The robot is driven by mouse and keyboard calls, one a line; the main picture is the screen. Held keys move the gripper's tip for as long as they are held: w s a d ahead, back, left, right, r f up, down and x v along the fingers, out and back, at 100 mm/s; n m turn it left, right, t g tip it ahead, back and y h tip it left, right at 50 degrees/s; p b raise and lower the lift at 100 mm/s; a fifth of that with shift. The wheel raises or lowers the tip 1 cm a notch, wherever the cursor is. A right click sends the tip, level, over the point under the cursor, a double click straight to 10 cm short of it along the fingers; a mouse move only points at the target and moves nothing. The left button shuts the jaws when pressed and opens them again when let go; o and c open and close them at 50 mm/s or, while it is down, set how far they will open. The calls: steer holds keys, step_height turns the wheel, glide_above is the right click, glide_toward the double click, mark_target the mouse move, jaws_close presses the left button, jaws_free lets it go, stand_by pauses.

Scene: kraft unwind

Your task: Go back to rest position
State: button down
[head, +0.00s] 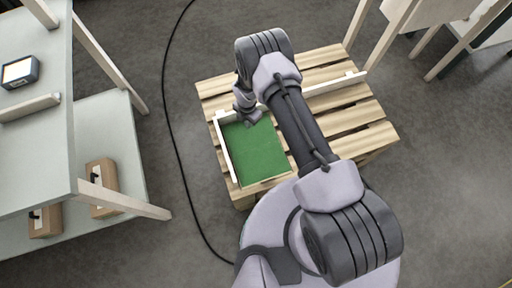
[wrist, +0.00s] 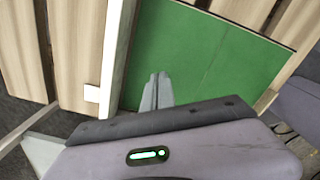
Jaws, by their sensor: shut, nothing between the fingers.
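My gripper (head: 250,117) is over the far left part of a green panel (head: 258,153) that lies on a wooden pallet (head: 367,113). In the wrist view my gripper (wrist: 158,82) shows its two fingers together, with nothing between them, above the green panel (wrist: 205,55). I cannot tell the exact height of the fingertips over the panel. My arm reaches across the pallet from the bottom of the head view and hides part of the panel's right side.
White strips (head: 224,147) run along the panel's left side and across the pallet. A pale shelf unit (head: 110,130) with cardboard boxes (head: 101,176) stands at the left. A black cable (head: 170,105) lies on the grey floor. Wooden-legged furniture (head: 412,18) stands at the top right.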

step_height(320, 180, up, 3)
steer(key=shift+f+p, duration=0.15)
steer(key=shift+p, duration=0.45)
